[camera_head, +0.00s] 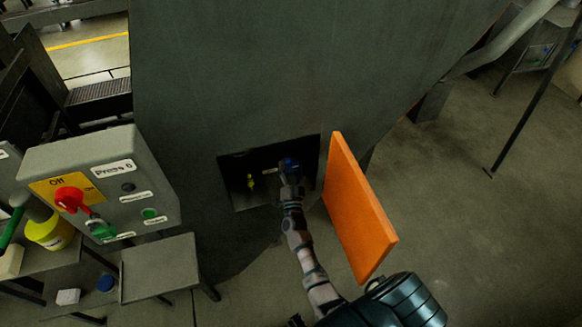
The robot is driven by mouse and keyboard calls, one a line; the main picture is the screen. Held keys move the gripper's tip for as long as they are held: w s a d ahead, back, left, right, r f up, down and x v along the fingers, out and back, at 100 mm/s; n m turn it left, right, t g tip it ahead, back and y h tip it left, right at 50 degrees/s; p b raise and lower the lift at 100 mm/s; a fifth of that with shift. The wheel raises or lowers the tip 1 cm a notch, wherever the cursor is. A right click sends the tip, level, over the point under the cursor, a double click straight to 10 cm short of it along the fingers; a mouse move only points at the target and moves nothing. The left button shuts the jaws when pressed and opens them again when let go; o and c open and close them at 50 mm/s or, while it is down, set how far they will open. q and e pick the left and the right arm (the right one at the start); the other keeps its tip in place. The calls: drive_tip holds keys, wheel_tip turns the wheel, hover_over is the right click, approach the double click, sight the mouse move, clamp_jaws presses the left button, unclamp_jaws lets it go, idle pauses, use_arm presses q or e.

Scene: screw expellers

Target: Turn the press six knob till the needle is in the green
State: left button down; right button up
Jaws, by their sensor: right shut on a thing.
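A dark recess (238,190) opens in the front of the big grey machine, with its orange door (357,210) swung out to the right. A small blue knob (290,163) shows inside the recess. My right gripper (290,174) reaches in from below and is shut on the blue knob, hiding part of it. A small yellow part (250,182) sits left of it in the recess. A control box labelled "Press 6" (105,185) stands at the left. I cannot make out a gauge, needle or green zone. My left gripper is not in view.
The control box has a red rotary switch (69,199) on a yellow plate and a green button (149,213). Floor (480,230) is clear at the right.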

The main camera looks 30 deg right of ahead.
drive_tip(key=shift+a+f+m, duration=0.1)
drive_tip(key=shift+f+m, duration=0.15)
drive_tip(key=shift+m, duration=0.15)
drive_tip(key=o, duration=1.1)
drive_tip(key=shift+o, duration=0.2)
drive_tip(key=shift+w, duration=0.15)
drive_tip(key=shift+r, duration=0.1)
drive_tip(key=shift+s+a, duration=0.1)
drive_tip(key=shift+s, duration=0.25)
drive_tip(key=v, duration=1.1)
drive_tip(key=shift+a, duration=0.15)
drive_tip(key=shift+s, duration=0.1)
